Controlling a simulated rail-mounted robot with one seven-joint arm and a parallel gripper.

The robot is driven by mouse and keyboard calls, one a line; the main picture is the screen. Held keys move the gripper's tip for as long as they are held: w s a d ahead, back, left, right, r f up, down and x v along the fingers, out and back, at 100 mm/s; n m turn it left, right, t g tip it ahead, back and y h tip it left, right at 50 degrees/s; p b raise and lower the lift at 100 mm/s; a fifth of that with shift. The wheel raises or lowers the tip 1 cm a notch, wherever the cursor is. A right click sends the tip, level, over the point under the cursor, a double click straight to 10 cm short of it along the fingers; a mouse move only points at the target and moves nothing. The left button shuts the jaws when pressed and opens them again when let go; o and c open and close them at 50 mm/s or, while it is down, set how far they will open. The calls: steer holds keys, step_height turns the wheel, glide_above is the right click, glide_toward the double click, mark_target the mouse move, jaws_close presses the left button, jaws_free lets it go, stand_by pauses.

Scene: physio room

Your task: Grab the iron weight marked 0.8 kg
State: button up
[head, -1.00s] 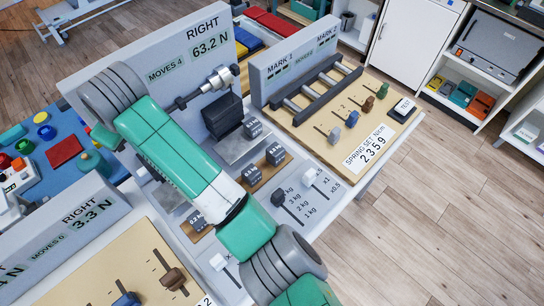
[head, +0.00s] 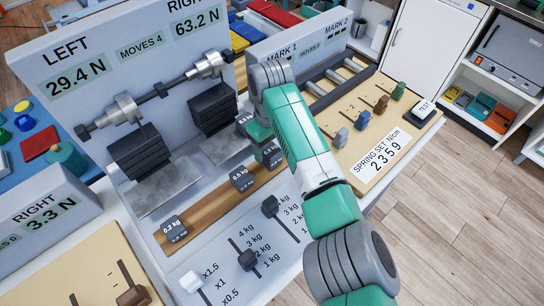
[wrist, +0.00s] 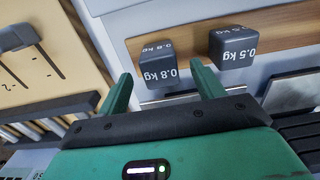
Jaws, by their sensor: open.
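The iron weight marked 0.8 kg (wrist: 165,68) is a dark cube on the wooden strip (wrist: 189,22). In the wrist view it lies in line with the gap between the fingertips of my gripper (wrist: 161,70). I cannot tell whether it is between the jaws or just beyond them. My gripper is open, with nothing gripped. In the head view my arm partly covers the 0.8 kg weight (head: 271,156). The weight marked 0.5 kg (wrist: 232,48) sits beside it on the strip, to the right in the wrist view.
The 0.2 kg weight (head: 173,230) stands at the strip's near left end. Sliders (head: 249,260) stand on the panel in front. An upright display board (head: 110,75) with a metal beam (head: 160,90) stands behind.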

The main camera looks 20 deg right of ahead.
mark_target(271, 150)
step_height(271, 150, down, 5)
steer(key=shift+r+b, duration=0.1)
steer(key=shift+b, duration=1)
steer(key=shift+w, duration=0.1)
steer(key=shift+c, duration=0.9)
jaws_close()
step_height(271, 150, up, 10)
steer(key=p, duration=0.4)
steer(key=shift+r, duration=0.1)
